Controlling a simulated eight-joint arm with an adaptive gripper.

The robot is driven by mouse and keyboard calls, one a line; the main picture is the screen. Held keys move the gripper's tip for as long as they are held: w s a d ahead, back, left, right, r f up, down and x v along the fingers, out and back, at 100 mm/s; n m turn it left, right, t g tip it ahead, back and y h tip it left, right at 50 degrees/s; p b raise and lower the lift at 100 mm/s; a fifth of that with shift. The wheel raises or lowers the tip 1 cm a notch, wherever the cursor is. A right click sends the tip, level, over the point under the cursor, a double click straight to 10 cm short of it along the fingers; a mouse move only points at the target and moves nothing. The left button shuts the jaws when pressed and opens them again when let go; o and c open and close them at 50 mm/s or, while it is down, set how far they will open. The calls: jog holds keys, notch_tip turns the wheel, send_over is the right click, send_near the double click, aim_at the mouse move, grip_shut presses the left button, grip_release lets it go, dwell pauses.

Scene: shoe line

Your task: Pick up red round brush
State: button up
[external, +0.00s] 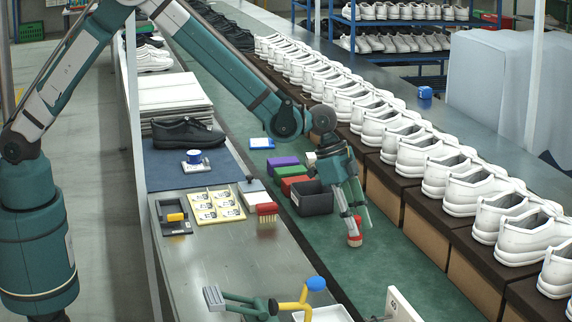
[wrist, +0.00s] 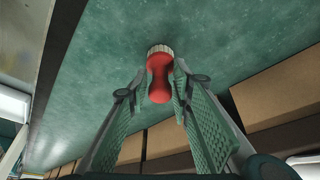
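The red round brush (external: 355,239) is on the green belt, below my gripper in the external view. In the wrist view the brush (wrist: 160,80) shows its smooth red handle nearer the camera and its pale bristle end beyond. My gripper (external: 356,226) points down at the brush. In the wrist view the two green ribbed fingers of my gripper (wrist: 160,75) stand apart, one on each side of the handle. The gripper looks open, with narrow gaps beside the handle; firm contact is not visible.
A dark bin (external: 312,199) stands just left of my gripper, with red and green blocks behind it. A row of white shoes (external: 452,172) on brown boxes runs along the right. Another red brush (external: 267,212) lies on the left table. The belt in front is clear.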

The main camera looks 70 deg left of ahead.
jog(key=c, duration=0.5)
jog(key=shift+r, duration=0.1)
jog(key=shift+r+p, duration=0.95)
jog(key=shift+r, duration=3.95)
